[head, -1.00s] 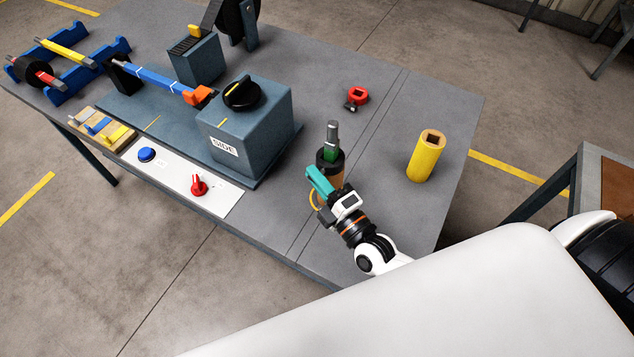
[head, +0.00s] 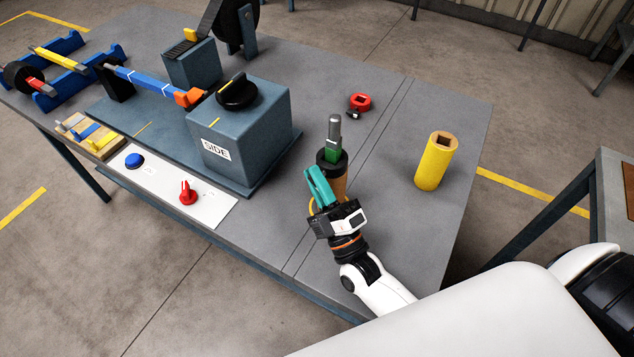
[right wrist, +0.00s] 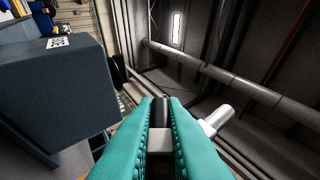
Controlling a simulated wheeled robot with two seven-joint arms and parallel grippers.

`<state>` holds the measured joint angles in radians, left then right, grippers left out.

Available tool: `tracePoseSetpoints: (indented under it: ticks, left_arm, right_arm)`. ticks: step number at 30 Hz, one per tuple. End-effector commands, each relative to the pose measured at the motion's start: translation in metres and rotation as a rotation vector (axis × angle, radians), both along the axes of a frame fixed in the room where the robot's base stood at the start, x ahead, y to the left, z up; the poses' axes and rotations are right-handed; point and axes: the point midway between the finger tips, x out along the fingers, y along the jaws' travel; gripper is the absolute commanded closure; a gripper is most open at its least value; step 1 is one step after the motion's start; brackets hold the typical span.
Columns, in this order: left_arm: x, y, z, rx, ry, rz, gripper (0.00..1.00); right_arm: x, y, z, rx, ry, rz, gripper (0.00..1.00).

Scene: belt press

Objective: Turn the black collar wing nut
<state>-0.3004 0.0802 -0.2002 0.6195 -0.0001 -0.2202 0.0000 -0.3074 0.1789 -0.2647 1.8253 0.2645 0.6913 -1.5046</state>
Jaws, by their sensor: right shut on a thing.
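The black collar (head: 340,161) sits round the upright tool, which has a grey shaft (head: 334,132), a green band and an orange-brown lower body (head: 340,185). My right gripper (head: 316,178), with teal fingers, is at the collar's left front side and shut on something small. In the right wrist view the fingers (right wrist: 160,108) close on a dark cylindrical piece, which looks like the collar's wing nut; its wings are hidden by the fingers. My left gripper is not in view.
A blue-grey box (head: 243,140) with a black knob stands left of the gripper. A yellow socket cylinder (head: 432,165) stands to the right. A red collar (head: 360,102) lies behind. A white panel (head: 215,208) with a blue button and red switch runs along the front edge.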

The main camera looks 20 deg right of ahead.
Motion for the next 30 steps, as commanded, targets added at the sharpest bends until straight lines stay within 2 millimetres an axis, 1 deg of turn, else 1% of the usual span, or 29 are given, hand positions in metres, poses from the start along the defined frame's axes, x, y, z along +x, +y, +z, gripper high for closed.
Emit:
tracePoseSetpoints:
  ticks: [8, 9, 12, 20, 23, 26, 28, 29, 30]
  left_arm:
    - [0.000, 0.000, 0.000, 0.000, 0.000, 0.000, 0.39]
    - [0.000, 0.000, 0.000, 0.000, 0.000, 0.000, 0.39]
    - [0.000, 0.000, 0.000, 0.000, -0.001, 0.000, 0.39]
    - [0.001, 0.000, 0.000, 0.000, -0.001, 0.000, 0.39]
    - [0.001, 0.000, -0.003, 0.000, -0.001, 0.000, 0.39]
    - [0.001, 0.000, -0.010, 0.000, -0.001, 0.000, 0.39]
    - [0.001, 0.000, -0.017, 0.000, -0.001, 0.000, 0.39]
    - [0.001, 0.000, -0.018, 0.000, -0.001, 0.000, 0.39]
    - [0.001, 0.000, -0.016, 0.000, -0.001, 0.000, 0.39]
  right_arm:
    - [0.000, 0.000, -0.001, -0.001, 0.002, -0.001, 1.00]
    - [0.000, 0.000, 0.000, -0.001, 0.002, -0.001, 0.83]
    - [0.000, 0.000, 0.000, -0.001, 0.002, -0.001, 0.68]
    - [0.000, 0.000, -0.001, -0.001, 0.002, 0.000, 0.68]
    - [-0.004, -0.001, -0.004, -0.001, 0.002, -0.001, 0.68]
    - [-0.014, -0.003, -0.013, -0.002, 0.003, -0.002, 0.68]
    - [-0.025, -0.004, -0.023, -0.001, 0.006, -0.002, 0.68]
    - [-0.031, -0.005, -0.024, 0.000, 0.007, -0.001, 0.68]
    - [-0.041, -0.007, -0.020, -0.001, 0.006, -0.002, 0.68]
